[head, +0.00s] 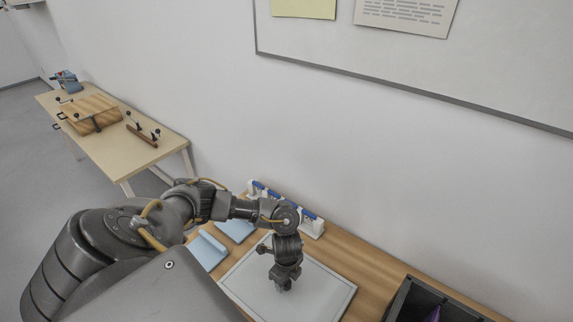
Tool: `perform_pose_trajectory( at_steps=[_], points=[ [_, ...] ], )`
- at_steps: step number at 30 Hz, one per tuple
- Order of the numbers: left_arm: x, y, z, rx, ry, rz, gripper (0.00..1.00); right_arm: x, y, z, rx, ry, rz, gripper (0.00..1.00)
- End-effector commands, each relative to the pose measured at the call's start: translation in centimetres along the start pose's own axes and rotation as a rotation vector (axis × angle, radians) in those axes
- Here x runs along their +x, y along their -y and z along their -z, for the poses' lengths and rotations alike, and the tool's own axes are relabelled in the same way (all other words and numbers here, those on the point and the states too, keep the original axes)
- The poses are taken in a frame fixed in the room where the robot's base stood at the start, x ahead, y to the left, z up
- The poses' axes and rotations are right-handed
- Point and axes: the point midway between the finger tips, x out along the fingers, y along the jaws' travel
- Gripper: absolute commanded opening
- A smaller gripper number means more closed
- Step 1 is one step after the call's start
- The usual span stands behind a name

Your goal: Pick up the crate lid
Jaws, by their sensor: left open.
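I cannot clearly make out a separate crate lid. A brown wooden piece like a flat box or lid (90,108), with dark fittings, lies on the far table at the left. My left gripper (284,284) is open and points down over a pale grey panel (325,290) on the near wooden bench. It appears empty, and I cannot tell whether its fingertips touch the panel. It is far from the wooden piece. My right gripper is out of view.
The far table (160,150) also holds a blue device (66,80) and a brown bar with black knobs (141,134). On the near bench are blue pieces (207,250), a white-and-blue rack (311,225) and a dark open bin (408,300) with something purple inside. A wall stands behind.

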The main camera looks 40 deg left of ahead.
Motion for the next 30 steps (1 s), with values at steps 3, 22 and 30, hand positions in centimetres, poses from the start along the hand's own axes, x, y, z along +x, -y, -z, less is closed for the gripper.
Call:
perform_pose_trajectory(
  at_steps=[3, 22, 30],
  points=[
    [0.49, 0.02, -0.04, 0.0, 0.001, 0.001, 0.56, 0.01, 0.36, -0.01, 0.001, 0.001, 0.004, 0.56],
    [0.46, 0.02, -0.02, 0.0, 0.0, 0.001, 0.0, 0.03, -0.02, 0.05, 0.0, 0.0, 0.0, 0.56],
    [0.42, 0.06, -0.01, 0.0, 0.0, 0.002, 0.0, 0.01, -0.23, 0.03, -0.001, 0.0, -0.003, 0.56]
  ],
)
